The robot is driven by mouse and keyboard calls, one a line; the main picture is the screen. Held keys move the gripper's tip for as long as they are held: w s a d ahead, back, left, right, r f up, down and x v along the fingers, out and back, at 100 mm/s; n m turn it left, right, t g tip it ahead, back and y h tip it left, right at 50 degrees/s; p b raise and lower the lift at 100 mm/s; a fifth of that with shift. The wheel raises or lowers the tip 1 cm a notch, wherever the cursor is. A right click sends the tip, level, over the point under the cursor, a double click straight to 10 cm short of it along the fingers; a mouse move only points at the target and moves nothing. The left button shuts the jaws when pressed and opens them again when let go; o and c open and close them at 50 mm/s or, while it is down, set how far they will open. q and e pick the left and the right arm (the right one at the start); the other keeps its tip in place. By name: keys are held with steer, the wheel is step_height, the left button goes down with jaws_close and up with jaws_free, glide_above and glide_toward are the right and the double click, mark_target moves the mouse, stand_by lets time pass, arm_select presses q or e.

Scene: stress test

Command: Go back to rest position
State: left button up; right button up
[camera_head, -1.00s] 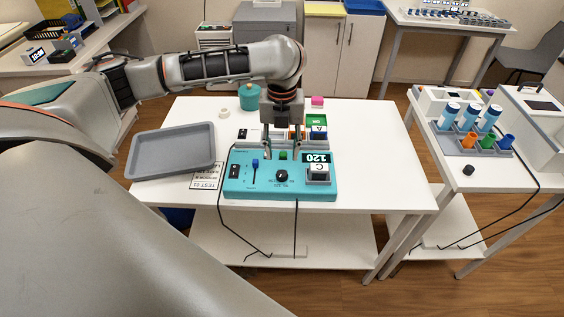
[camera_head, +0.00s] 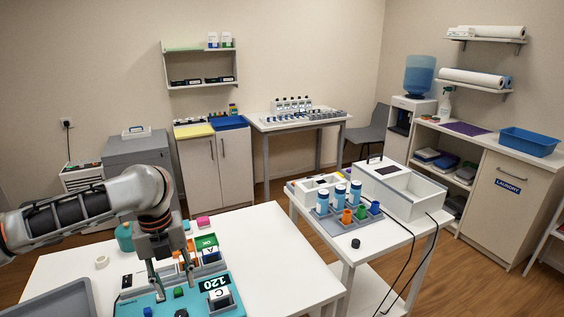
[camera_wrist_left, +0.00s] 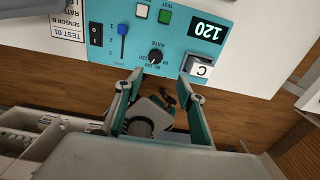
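My left gripper (camera_head: 157,281) reaches in from the left in the head view and points down over the teal test panel (camera_head: 222,307). In the left wrist view its two fingers (camera_wrist_left: 157,82) stand apart with nothing between them, over the panel's near edge. My right gripper is not in view.
A grey tray (camera_head: 62,299) lies on the white table (camera_head: 285,258) at the lower left. A teal pot (camera_head: 124,238), a pink block (camera_head: 203,222) and a white ring (camera_head: 102,262) stand behind the panel. A second table with a tube rack (camera_head: 340,217) stands to the right.

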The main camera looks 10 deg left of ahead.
arm_select(q)
steer(key=s+d+f+n+t+h, duration=0.1)
steer(key=d+f+n+t+h, duration=0.5)
steer(key=d+f+n, duration=1)
steer(key=s+a+f+n+t+y, duration=0.2)
steer(key=s+a+f+n, duration=0.2)
steer(key=s+f, duration=0.3)
steer(key=s+a+f+n+t+y, duration=0.2)
steer(key=s+f+n, duration=0.3)
steer(key=s, duration=0.4)
steer(key=shift+a+f, duration=0.85)
steer(key=shift+w, duration=0.1)
